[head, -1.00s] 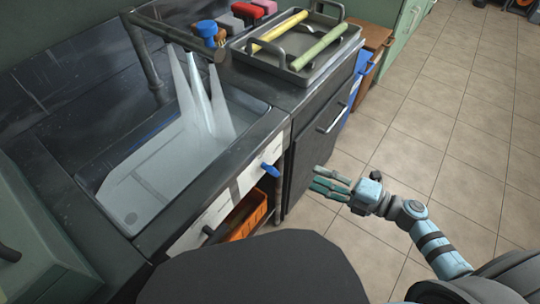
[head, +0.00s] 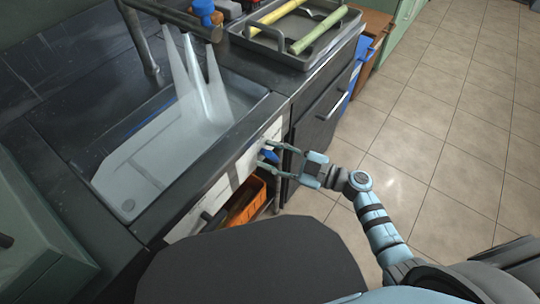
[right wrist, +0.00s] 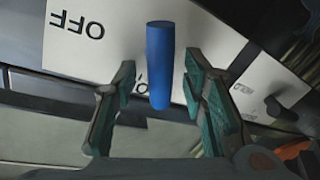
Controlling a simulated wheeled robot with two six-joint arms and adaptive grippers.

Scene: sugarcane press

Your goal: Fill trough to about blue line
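The trough (head: 108,180) is the long grey basin on the left in the head view. Water (head: 212,95) falls into it in several streams from a dark overhead pipe. A thin bluish line (head: 148,120) runs along its far wall; the exact water level against it is hard to tell. The blue valve lever (right wrist: 159,65) is on the white front panel beside an OFF label. My right gripper (head: 266,157) is open around the lever, with a finger on each side and gaps visible in the right wrist view. My left gripper is not in view.
A grey tray (head: 270,43) with yellow and green cane sticks stands on the counter behind the trough. An orange crate (head: 246,203) is under the panel. A dark cabinet (head: 322,125) is beside it. The tiled floor to the right is clear.

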